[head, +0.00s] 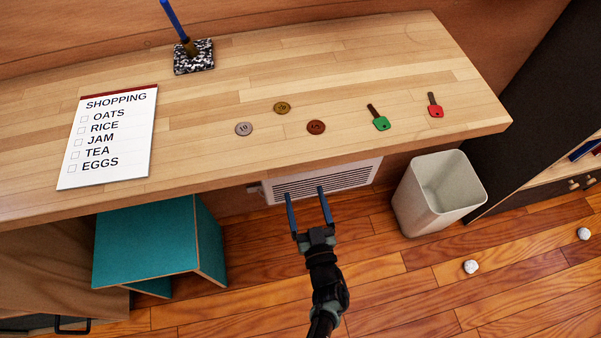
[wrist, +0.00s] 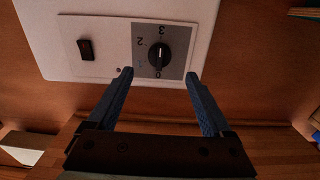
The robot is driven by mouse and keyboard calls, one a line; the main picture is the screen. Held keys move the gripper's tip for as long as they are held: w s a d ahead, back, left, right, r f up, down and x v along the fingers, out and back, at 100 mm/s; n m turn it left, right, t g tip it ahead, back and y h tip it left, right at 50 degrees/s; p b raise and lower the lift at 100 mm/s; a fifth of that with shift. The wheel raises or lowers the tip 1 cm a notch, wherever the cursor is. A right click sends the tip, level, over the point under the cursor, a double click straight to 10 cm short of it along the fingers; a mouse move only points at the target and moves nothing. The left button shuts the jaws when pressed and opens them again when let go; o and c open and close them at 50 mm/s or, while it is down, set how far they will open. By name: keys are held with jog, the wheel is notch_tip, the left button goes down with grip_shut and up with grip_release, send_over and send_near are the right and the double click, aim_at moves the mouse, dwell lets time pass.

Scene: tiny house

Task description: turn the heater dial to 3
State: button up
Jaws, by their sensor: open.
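The heater (head: 345,180) is a white box with a dark grille, low under the wooden counter. Its white panel (wrist: 85,68) fills the top of the wrist view. The black round dial (wrist: 156,54) sits on a grey plate marked 0 to 3. Its white pointer line appears to face the 0, at the bottom of the picture. My gripper (head: 305,193) is open and empty in front of the heater. In the wrist view my gripper's fingertips (wrist: 160,74) are to either side of the dial's lower part in the picture, apparently not touching it. The dial is not discernible in the head view.
A black switch (wrist: 86,49) is left of the dial in the wrist view. A teal stool (head: 150,240) stands left of my arm, a pale bin (head: 415,200) right. The counter (head: 220,125) overhangs the heater. White crumpled balls (head: 471,267) lie on the floor.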

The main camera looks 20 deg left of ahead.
jog(key=v, duration=0.4)
jog(key=shift+s+p, duration=0.1)
jog(key=shift+p, duration=0.3)
